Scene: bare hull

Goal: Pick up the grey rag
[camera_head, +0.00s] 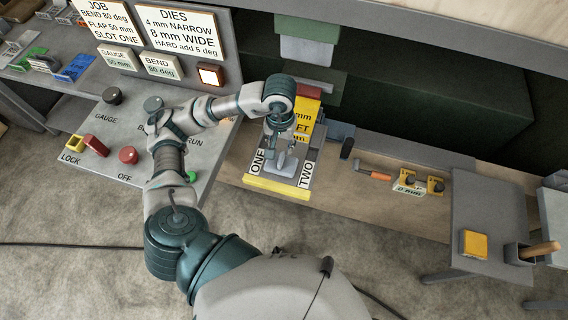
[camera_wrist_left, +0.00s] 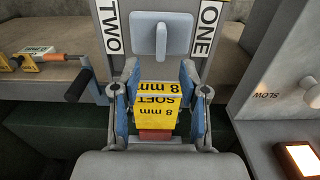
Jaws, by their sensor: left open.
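I cannot make out a thing that is clearly a grey rag in either view. My left gripper (camera_head: 281,138) hangs over the work area with the ONE and TWO labels, and its fingers (camera_wrist_left: 159,72) show open in the wrist view. A yellow block marked SOFT 8 mm (camera_wrist_left: 156,98) appears between or beyond the fingers; whether they touch it is unclear. In the head view this block (camera_head: 306,112) is partly behind my left arm. A pale grey plate (camera_wrist_left: 162,40) with a raised bar lies between the labels. My right gripper is not in view.
An orange-handled tool (camera_head: 374,174) and yellow-and-white blocks (camera_head: 412,187) lie on the bench to the right. A grey side table (camera_head: 488,205) holds a yellow block (camera_head: 473,244); a dark holder (camera_head: 521,254) with a wooden handle is beside it. A control panel (camera_head: 115,165) stands left.

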